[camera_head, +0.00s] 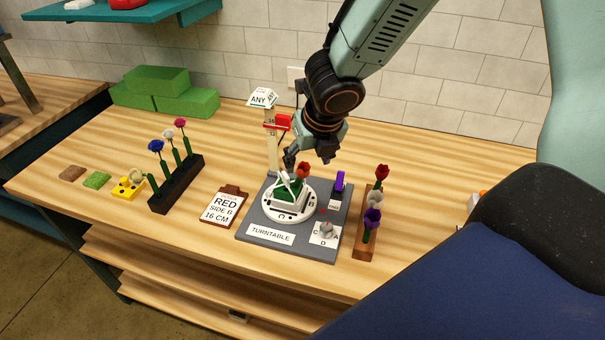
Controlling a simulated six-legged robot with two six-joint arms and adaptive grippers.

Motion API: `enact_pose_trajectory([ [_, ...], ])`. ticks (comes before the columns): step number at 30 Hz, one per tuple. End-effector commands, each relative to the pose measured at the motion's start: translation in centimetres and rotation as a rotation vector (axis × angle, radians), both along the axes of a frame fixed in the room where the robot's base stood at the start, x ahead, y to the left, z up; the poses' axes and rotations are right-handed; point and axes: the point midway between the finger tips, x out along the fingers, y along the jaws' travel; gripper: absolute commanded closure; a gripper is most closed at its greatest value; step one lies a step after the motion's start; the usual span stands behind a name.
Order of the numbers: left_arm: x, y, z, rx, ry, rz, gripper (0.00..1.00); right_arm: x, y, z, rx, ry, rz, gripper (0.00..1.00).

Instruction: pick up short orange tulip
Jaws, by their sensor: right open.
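An orange-red flower (303,170), which looks like the short orange tulip, stands at the green block in the white holder (291,211) on the grey turntable base (254,221). My right gripper (307,161) points down from above, its open fingers close around or just behind the flower head. I cannot tell whether they touch it. The flower's stem is mostly hidden. My left gripper is not in view.
A dark rack (178,190) with several flowers stands left, a brown rack (361,240) with red, white and purple flowers right. A height post (272,152) with a red slider stands behind the turntable. Green blocks (160,92) sit at the back.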

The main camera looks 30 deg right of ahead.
Motion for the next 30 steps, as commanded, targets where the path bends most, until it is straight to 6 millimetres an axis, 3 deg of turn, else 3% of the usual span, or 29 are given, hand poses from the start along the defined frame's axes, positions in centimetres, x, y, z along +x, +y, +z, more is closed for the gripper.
enact_pose_trajectory([
  [10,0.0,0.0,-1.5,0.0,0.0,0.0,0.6,2.3,-0.6,-4.3,0.0,0.0,-0.002,0.38],
  [20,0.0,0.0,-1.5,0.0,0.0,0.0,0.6,2.7,-0.6,-4.6,0.002,-0.002,-0.002,0.38],
  [30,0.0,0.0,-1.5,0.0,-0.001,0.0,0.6,2.6,-0.6,-4.6,0.002,-0.001,-0.002,0.67],
])
